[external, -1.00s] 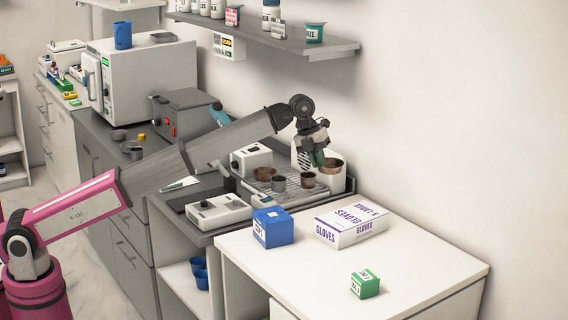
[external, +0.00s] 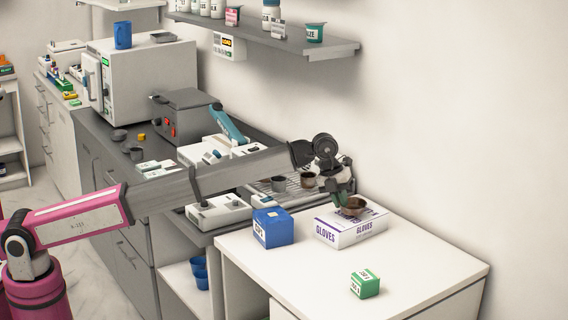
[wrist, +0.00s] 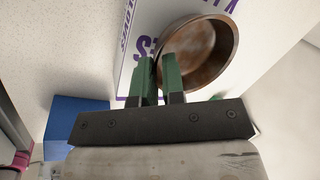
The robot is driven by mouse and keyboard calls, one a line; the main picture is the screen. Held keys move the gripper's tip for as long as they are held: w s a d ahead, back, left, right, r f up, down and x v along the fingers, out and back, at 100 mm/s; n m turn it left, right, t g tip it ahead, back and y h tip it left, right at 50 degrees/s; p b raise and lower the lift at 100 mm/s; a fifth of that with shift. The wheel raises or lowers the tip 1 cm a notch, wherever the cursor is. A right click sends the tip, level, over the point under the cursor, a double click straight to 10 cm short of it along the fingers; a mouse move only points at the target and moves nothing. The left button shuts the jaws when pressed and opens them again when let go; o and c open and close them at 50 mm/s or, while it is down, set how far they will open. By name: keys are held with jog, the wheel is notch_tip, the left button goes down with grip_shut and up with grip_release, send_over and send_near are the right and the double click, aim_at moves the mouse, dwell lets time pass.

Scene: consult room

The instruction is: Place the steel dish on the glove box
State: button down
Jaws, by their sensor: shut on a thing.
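The steel dish (external: 353,207) is a round, brownish metal bowl, upright at the glove box. My gripper (external: 343,196) is shut on the dish's near rim; in the wrist view its green fingers (wrist: 158,82) pinch the wall of the dish (wrist: 205,55). The glove box (external: 345,234) is white with purple lettering and lies flat on the white table. In the wrist view the glove box (wrist: 128,60) shows directly beneath the dish. I cannot tell whether the dish touches the box top or hangs slightly above it.
A blue box (external: 272,228) stands just left of the glove box. A small green box (external: 365,284) is nearer on the white table (external: 420,265). A rack with small cups (external: 279,184) is behind. The table's right side is clear.

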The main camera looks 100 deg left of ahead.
jog(key=shift+f, duration=0.5)
jog(key=c, duration=1.2)
grip_release()
jog(key=v, duration=1.2)
